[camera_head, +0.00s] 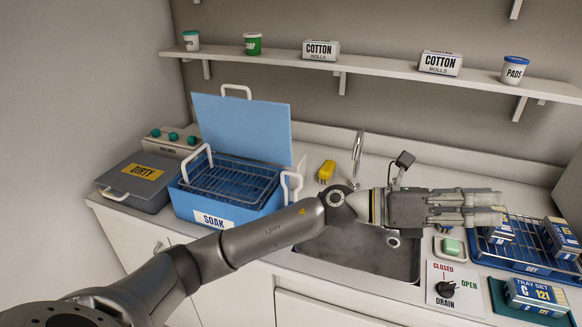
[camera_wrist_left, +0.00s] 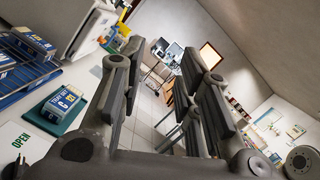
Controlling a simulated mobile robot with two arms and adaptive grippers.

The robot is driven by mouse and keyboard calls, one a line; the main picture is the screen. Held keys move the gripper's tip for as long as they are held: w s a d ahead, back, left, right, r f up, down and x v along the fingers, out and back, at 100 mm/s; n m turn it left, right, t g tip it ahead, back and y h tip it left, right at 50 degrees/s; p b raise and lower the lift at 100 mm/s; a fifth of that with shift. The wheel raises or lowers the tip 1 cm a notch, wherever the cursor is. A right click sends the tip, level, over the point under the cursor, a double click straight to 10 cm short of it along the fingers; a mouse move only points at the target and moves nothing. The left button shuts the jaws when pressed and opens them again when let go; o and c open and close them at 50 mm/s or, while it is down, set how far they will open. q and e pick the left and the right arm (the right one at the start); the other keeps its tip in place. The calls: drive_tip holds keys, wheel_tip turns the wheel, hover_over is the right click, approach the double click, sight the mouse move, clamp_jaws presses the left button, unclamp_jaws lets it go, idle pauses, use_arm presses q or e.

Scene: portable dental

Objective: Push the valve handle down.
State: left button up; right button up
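The drain valve panel (camera_head: 462,273) is a white plate marked CLOSED, OPEN and DRAIN on the counter right of the sink. A small black valve handle (camera_head: 446,289) sits on it. In the left wrist view the panel (camera_wrist_left: 12,152) shows partly at the lower left edge, with the dark handle (camera_wrist_left: 17,141). My left gripper (camera_head: 497,207) is above the counter, behind and above the panel, pointing right. It is not touching the handle. In the left wrist view its fingers (camera_wrist_left: 160,75) stand apart with nothing between them. My right gripper is not in view.
A blue DRY rack (camera_head: 515,267) with boxes stands right of the sink (camera_head: 350,262). A TRAY SET box (camera_head: 537,296) lies on a green tray beside the panel. A soap dish (camera_head: 450,247) is below my gripper. The blue SOAK tub (camera_head: 225,205) is left.

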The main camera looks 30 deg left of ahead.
use_arm(q)
wheel_tip(320, 180, down, 3)
drive_tip(key=w+a+m+g+y, duration=0.1)
drive_tip(key=a+m+g+y, duration=0.15)
drive_tip(key=m, duration=0.25)
drive_tip(key=m+g+y, duration=0.2)
drive_tip(key=y, duration=1.5)
approach(291, 173)
drive_tip(key=p+x, duration=0.2)
drive_tip(key=x, duration=0.6)
clamp_jaws()
